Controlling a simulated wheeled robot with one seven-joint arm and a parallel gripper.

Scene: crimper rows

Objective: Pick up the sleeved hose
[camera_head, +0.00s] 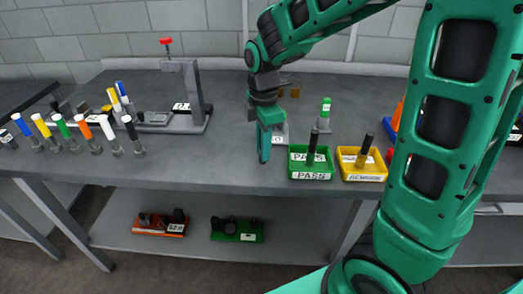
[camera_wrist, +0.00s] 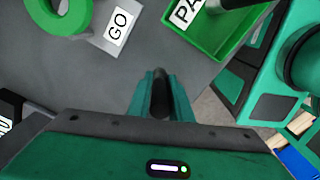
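Several sleeved hoses stand in a slanting row at the left of the bench, with blue, yellow, green (camera_head: 62,125), orange, white and black (camera_head: 129,126) sleeves; I cannot tell which one is meant. A black-topped hose (camera_head: 312,146) stands in the green PASS tray (camera_head: 311,176), and another dark one (camera_head: 364,148) stands in the yellow tray (camera_head: 362,177). My gripper (camera_head: 264,157) points down left of the green tray. In the wrist view its fingers (camera_wrist: 163,93) are close together around a dark shape, which may be a held part or finger pads.
A GO block (camera_wrist: 115,28) with a green ring (camera_wrist: 58,12) lies close by my gripper. A grey crimping stand with a red knob (camera_head: 166,41) is at the back left. A green-topped piece (camera_head: 325,108) stands behind the trays.

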